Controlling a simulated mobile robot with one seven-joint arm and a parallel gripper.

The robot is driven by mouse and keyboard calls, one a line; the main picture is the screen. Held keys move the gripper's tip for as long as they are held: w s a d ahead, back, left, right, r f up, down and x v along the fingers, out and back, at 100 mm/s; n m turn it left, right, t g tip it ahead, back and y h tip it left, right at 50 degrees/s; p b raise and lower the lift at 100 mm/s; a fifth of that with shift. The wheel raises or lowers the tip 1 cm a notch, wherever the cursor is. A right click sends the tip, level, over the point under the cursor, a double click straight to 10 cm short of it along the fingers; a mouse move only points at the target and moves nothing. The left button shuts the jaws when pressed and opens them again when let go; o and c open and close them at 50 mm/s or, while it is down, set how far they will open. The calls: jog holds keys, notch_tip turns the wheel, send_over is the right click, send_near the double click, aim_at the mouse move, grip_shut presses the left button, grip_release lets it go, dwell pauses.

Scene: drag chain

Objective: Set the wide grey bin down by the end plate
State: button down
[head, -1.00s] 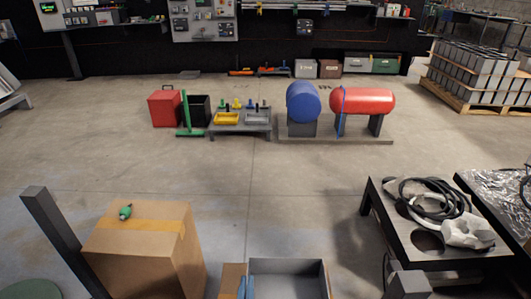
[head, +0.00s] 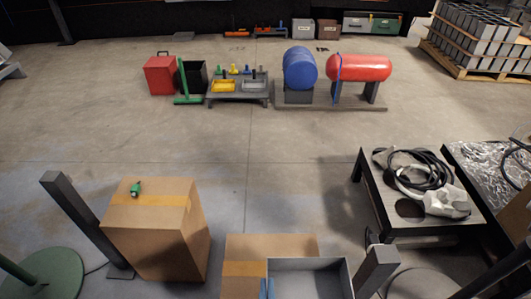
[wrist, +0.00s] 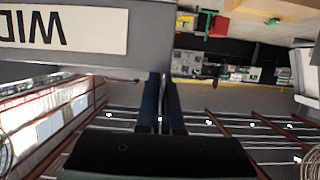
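The wide grey bin (head: 308,264) is at the bottom of the head view, open at the top, its near part cut off by the frame. In the wrist view the grey bin (wrist: 158,50) fills the upper left, with an upside-down white label starting "WID". My gripper (head: 266,288) has blue fingers at the bin's left wall. In the wrist view my gripper (wrist: 161,90) appears shut on the bin's wall. What is under the bin is hidden. I cannot tell which thing is the end plate.
A cardboard box (head: 240,258) is beside and behind the bin. A taller box (head: 150,235) with a green object on top stands left, by a dark post (head: 72,207). Another post (head: 376,265) and a dark table (head: 385,205) are right. The middle floor is clear.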

notch_tip(320, 180, up, 13)
jog(key=s+p, duration=0.1)
jog(key=p, duration=1.5)
jog(key=shift+s+a+r, duration=0.15)
jog(key=shift+s+r, duration=0.05)
